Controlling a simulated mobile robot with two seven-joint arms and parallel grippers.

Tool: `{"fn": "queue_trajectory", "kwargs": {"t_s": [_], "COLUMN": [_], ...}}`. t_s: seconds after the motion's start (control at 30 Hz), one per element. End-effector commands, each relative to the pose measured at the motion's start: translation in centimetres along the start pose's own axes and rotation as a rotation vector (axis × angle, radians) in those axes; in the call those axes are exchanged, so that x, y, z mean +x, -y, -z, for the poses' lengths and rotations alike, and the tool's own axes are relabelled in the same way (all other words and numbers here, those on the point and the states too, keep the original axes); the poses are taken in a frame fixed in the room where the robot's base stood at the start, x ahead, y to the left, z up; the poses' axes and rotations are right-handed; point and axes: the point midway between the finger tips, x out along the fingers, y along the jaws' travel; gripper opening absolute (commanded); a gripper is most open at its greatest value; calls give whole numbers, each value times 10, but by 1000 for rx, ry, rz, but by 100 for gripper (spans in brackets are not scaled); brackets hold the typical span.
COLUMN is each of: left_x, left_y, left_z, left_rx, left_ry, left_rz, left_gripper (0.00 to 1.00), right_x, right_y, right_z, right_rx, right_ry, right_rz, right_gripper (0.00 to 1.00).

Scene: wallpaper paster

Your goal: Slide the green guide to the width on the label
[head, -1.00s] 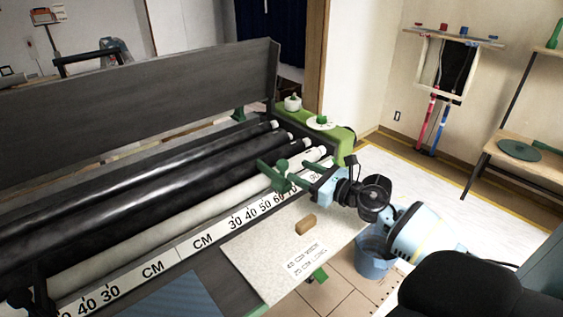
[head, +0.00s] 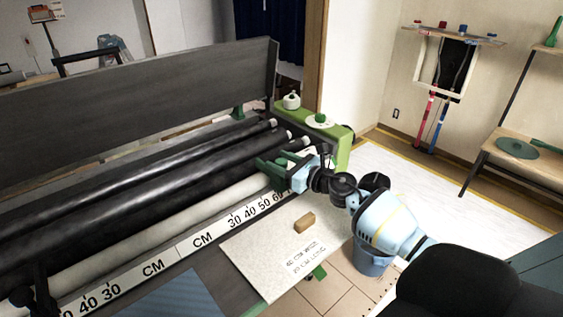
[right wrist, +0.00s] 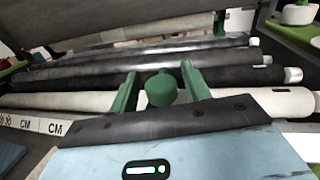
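The green guide's round knob (right wrist: 161,89) stands in front of the rollers in the right wrist view, and in the head view it shows by the scale's right end. My right gripper (right wrist: 160,92) has its two dark green fingers open on either side of the knob, with a visible gap each side. In the head view my right gripper (head: 282,166) hides much of the guide and the scale beyond about 60. The white scale (head: 203,238) reads 30, 40, 50, 60 in its right part. The label (head: 305,257) seems to read 40 CM WIDE; its second line is unclear. My left gripper is out of view.
A tan block (head: 305,222) lies on the pale sheet (head: 260,250) that bears the label. Black rollers (head: 150,185) and a pale roller (head: 150,232) run behind the scale. A blue bucket (head: 372,260) stands below at the right. A green end housing (head: 340,140) closes the right end.

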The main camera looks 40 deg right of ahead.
Motion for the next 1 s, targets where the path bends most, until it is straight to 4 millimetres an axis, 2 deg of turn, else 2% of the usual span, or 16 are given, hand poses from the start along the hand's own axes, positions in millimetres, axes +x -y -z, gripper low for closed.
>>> {"fn": "queue_trajectory", "kwargs": {"t_s": [0.07, 0.33, 0.5, 0.7, 0.8, 1.0], "left_x": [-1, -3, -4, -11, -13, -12], "left_y": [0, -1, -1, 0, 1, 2], "left_z": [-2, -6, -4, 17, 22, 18], "left_rx": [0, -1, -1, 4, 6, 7], "left_ry": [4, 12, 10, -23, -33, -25], "left_rz": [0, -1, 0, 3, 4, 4], "left_gripper": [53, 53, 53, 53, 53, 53], "right_x": [0, 0, 0, 7, 10, 10], "right_y": [0, 0, -3, -37, -48, -51], "right_z": [0, 0, -1, -7, -6, -2], "right_rx": [0, 0, 0, 0, -1, -1], "right_ry": [0, 0, 1, 4, 3, 0], "right_rz": [0, 0, -1, -5, -4, -4], "right_gripper": [36, 1, 0, 0, 0, 0]}}
